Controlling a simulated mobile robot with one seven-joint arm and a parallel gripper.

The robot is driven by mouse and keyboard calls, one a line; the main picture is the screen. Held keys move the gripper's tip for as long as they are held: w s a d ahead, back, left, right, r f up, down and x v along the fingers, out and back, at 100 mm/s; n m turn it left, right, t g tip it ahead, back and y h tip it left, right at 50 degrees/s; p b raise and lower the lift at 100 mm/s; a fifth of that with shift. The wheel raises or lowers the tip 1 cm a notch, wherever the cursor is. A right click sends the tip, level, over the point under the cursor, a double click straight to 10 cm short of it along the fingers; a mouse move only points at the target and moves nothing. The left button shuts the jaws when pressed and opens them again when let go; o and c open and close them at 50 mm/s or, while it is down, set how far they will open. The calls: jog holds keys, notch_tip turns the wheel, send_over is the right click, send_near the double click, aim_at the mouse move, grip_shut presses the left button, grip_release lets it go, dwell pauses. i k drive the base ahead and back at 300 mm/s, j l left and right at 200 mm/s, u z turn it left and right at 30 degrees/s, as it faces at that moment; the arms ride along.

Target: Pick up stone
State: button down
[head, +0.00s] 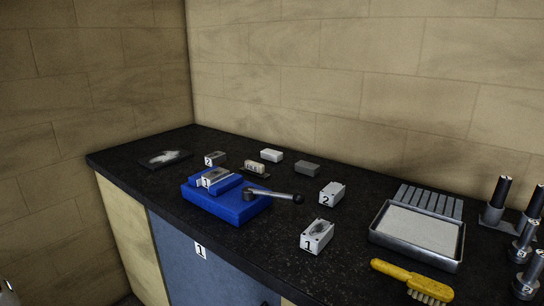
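A dark grey rectangular block (307,168) lies flat towards the back of the dark worktop in the head view, and it looks like a stone. A similar white block (271,155) lies just left of it. I cannot tell for certain which of them is the stone. Both rest on the worktop, apart from each other and untouched. My gripper is not clearly in view.
A blue vise-like fixture (226,204) with a lever stands in front of the blocks. Boxes numbered 1 (317,236) and 2 (332,194) stand to the right. A metal tray (418,232), a yellow brush (411,279) and black-topped cylinders (500,194) are further right. Walls close off the back and left.

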aim_at(273, 155)
jog(key=i+j+z, duration=0.2)
jog(key=j, duration=0.45)
jog(key=i+j+z, duration=0.2)
jog(key=j, duration=0.5)
jog(key=j+z, duration=0.2)
jog(key=j, duration=0.5)
jog(key=i+j+z, duration=0.1)
jog(key=j+z, duration=0.15)
jog(key=j, duration=0.5)
jog(key=i, duration=1)
